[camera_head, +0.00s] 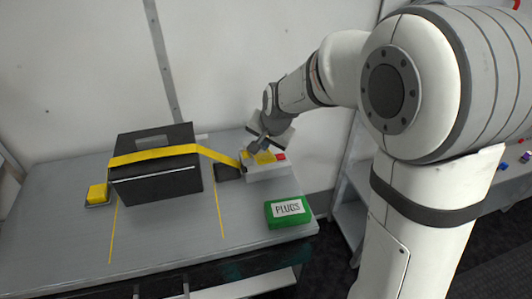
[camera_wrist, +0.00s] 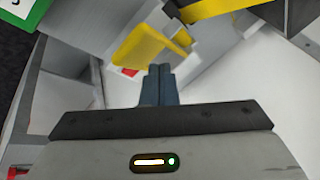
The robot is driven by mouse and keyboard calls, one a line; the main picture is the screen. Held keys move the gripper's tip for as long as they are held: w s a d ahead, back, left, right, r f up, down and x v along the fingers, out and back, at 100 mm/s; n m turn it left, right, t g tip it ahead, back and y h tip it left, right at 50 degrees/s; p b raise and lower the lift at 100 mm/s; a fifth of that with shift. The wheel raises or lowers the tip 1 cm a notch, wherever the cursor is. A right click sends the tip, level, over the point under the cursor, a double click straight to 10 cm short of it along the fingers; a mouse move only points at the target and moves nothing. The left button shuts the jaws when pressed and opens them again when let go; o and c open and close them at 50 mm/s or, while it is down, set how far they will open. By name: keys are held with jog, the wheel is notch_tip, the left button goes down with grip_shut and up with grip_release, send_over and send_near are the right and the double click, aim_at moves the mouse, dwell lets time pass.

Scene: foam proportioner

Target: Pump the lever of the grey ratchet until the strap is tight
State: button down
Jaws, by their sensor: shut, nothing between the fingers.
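The grey ratchet (camera_head: 268,173) stands at the right end of the bench, with a yellow lever-like part (camera_head: 264,157) and a small red part (camera_head: 281,156) on top. In the wrist view the yellow part (camera_wrist: 145,45) lies just beyond my fingertips, with the red part (camera_wrist: 128,72) beside it. The yellow strap (camera_head: 155,154) runs over a black box (camera_head: 155,183) and slopes down right to the ratchet. My gripper (camera_wrist: 161,70) is shut and empty, close to the yellow part; whether they touch is unclear. In the head view my gripper (camera_head: 256,143) partly hides the ratchet's top.
A green case labelled PLUGS (camera_head: 288,211) sits at the bench's front right. A yellow block (camera_head: 97,193) stands left of the box. Yellow lines mark the grey bench top (camera_head: 165,240). A wall stands close behind, and shelving (camera_head: 347,205) is to the right.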

jog(key=shift+w+a+r+p, duration=0.1)
jog(key=shift+w+r+p, duration=0.2)
jog(key=shift+r+p, duration=0.4)
jog(key=shift+w+a+r+p, duration=0.1)
jog(key=shift+w+r+p, duration=0.15)
jog(key=shift+r+p, duration=0.45)
jog(key=shift+w+a+r+p, duration=0.1)
jog(key=shift+w+r+p, duration=0.25)
jog(key=shift+r, duration=0.65)
jog(key=shift+s, duration=0.1)
dwell(0.9)
